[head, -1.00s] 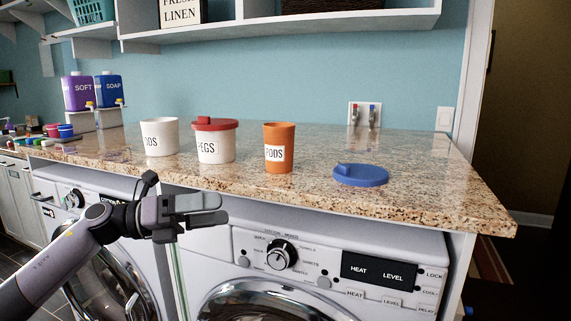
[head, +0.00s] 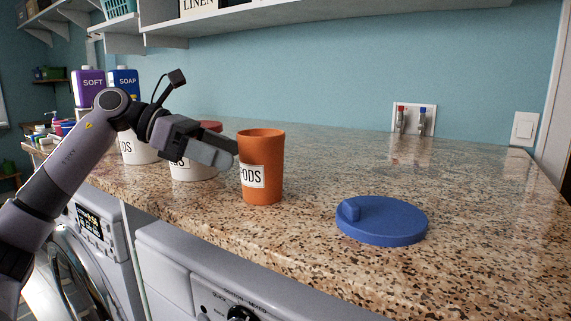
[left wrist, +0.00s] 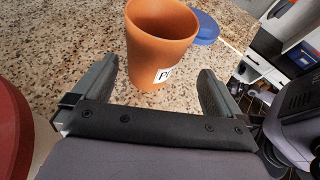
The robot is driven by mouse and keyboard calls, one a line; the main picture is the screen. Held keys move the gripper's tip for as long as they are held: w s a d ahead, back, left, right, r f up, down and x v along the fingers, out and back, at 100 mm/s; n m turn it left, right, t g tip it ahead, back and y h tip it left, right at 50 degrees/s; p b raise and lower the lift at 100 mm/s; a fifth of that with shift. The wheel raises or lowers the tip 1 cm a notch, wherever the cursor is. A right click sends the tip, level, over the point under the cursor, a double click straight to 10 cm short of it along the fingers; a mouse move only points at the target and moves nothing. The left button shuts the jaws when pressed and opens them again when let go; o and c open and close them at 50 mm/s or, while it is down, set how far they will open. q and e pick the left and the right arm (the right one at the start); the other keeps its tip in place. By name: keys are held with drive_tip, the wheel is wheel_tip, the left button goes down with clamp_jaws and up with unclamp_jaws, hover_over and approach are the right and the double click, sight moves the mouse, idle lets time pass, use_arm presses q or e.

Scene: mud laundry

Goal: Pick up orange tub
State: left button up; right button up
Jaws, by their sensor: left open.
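The orange tub (head: 262,150), with a white label reading PODS, stands upright and open-topped on the granite counter. My left gripper (head: 228,150) is just left of the tub in the head view and partly hides the tubs behind it. In the left wrist view the tub (left wrist: 160,50) stands just ahead of my open left gripper (left wrist: 155,88), roughly between the lines of its two fingers. The fingers hold nothing. I cannot tell whether a finger touches the tub. My right gripper is not in view.
A blue lid (head: 385,222) lies on the counter (head: 460,195) right of the tub. A white tub with a red lid (head: 195,168) and another white tub (head: 138,150) stand close on the left. Purple (head: 89,88) and blue (head: 124,82) bottles stand farther back. The right counter is clear.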

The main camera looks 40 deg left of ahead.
sight(260, 165)
use_arm(q)
drive_tip(key=shift+w, duration=0.25)
drive_tip(key=shift+w+d, duration=0.2)
drive_tip(key=shift+d, duration=0.05)
drive_tip(key=shift+w+d+f+p, duration=0.3)
drive_tip(key=shift+w+d+p, duration=0.1)
drive_tip(key=shift+d+p, duration=0.25)
drive_tip(key=p+x, duration=0.1)
drive_tip(key=x, duration=0.1)
drive_tip(key=p+x, duration=0.1)
drive_tip(key=x, duration=0.1)
drive_tip(key=shift+w+a+f, duration=0.2)
drive_tip(key=shift+a, duration=0.05)
drive_tip(key=shift+w+d+f, duration=0.2)
drive_tip(key=shift+w+f, duration=0.05)
drive_tip(key=c, duration=0.9)
